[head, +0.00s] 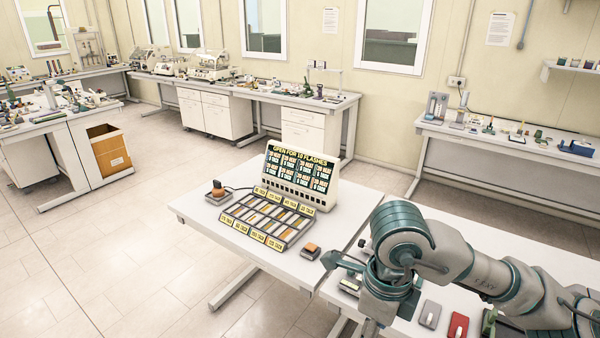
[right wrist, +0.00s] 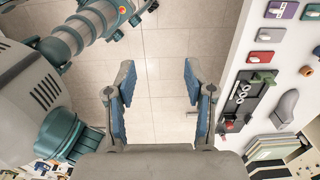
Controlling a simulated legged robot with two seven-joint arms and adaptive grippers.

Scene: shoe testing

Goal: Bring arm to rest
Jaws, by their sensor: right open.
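My right arm comes in from the right of the head view, bent over the near white table. The near table (right wrist: 232,75) lies to the right of the fingers in that view. My left gripper is in neither view.
A console with a display board (head: 300,168) and a tray of labelled slots (head: 267,219) stands on the table. A red item (head: 458,326) and a grey one (head: 430,314) lie near my arm. Floor at left is clear.

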